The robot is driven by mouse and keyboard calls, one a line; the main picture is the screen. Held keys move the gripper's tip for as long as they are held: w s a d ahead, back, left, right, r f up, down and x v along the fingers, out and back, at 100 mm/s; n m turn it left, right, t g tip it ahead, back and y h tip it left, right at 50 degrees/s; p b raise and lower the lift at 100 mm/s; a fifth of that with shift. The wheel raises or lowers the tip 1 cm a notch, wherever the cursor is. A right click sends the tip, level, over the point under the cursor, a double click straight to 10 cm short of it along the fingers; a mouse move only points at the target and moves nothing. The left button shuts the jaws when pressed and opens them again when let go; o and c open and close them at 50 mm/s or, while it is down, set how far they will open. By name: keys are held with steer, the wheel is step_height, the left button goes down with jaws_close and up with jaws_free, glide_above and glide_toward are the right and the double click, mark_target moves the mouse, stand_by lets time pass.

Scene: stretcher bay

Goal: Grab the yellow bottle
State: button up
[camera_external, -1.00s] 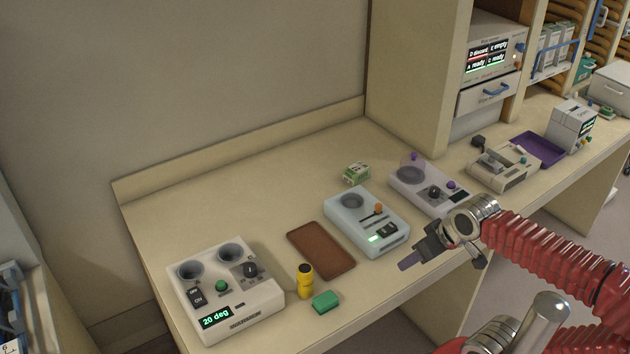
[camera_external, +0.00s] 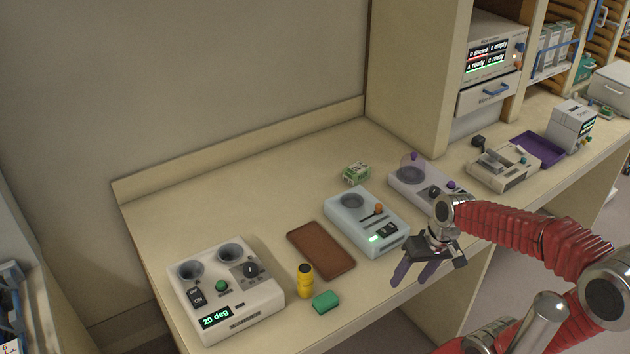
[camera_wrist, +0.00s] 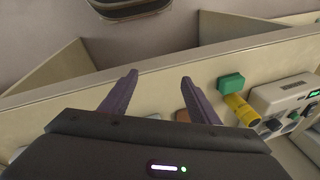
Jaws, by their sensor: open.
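The yellow bottle (camera_external: 305,282) stands upright on the counter, with a dark top, between the grey-white device with two wells and the green block. In the wrist view the yellow bottle (camera_wrist: 242,110) shows at the right, beyond the right finger. My gripper (camera_external: 411,279) is open with nothing between its purple fingers. It hangs at the counter's front edge, to the right of the bottle and well apart from it. The two fingers also show in the wrist view (camera_wrist: 158,84).
A green block (camera_external: 326,302) lies right next to the bottle. The two-well device (camera_external: 240,310) stands to its left. A brown tray (camera_external: 321,250) lies behind it, and a pale blue device (camera_external: 345,228) stands between tray and gripper. The counter's front strip right of the green block is clear.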

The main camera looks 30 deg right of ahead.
mark_target(305, 280)
steer(key=w+a+f+m+y, duration=0.1)
steer(key=a+m+y, duration=0.1)
steer(key=m, duration=0.1)
steer(key=w+a+f+m+y, duration=0.1)
steer(key=a+m+y, duration=0.1)
steer(key=m, duration=0.1)
steer(key=w+a+f+m+y, duration=0.1)
steer(key=a+f+m, duration=0.1)
steer(key=m, duration=0.1)
steer(key=shift+a+g+y, duration=0.25)
steer(key=shift+g+y, duration=0.15)
steer(key=w+m+y, duration=0.1)
steer(key=w+a+r+m+t, duration=0.1)
steer(key=m, duration=0.1)
steer(key=w+a+m+t+y, duration=0.1)
steer(key=w+m, duration=0.1)
steer(key=shift+a+r+y, duration=0.1)
steer(key=shift+r+y, duration=0.05)
steer(key=shift+y, duration=0.15)
steer(key=w+a+r+m+t+y, duration=0.1)
steer(key=w+r+m+t+y, duration=0.1)
steer(key=w+r+m, duration=0.2)
steer(key=shift+w+r+m+t, duration=0.25)
steer(key=shift+w+m+t, duration=0.15)
steer(key=shift+m, duration=0.4)
steer(key=shift+a+f, duration=0.1)
steer(key=shift+a, duration=0.1)
